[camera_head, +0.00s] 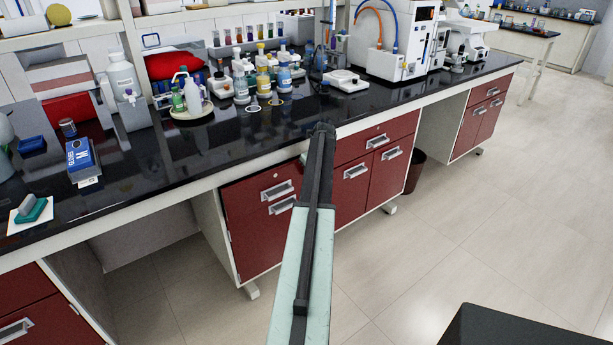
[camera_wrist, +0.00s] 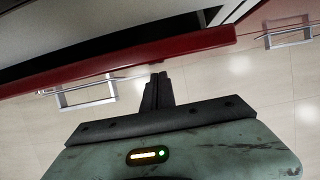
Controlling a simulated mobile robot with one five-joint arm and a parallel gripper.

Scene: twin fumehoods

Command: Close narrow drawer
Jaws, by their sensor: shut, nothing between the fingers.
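The narrow drawer has a dark red front (camera_head: 252,192) with a silver handle (camera_head: 277,190), under the black bench, left of my arm in the head view. In the wrist view a red front (camera_wrist: 130,58) runs across the top, with a dark gap behind it and a silver handle (camera_wrist: 86,96) at left. It looks pulled out a little. My gripper (camera_wrist: 157,76) is shut and empty, its tips close to the outer side of this front. I cannot tell whether they touch. In the head view my gripper (camera_head: 323,129) overlaps the bench edge and hides part of the cabinets.
A wider red drawer (camera_head: 350,148) and doors (camera_head: 386,180) are right of my arm. Bottles (camera_head: 262,80) and a white hotplate (camera_head: 345,81) stand on the black benchtop (camera_head: 215,140). A dark bin (camera_head: 414,172) is below. The pale floor (camera_head: 450,240) at right is clear.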

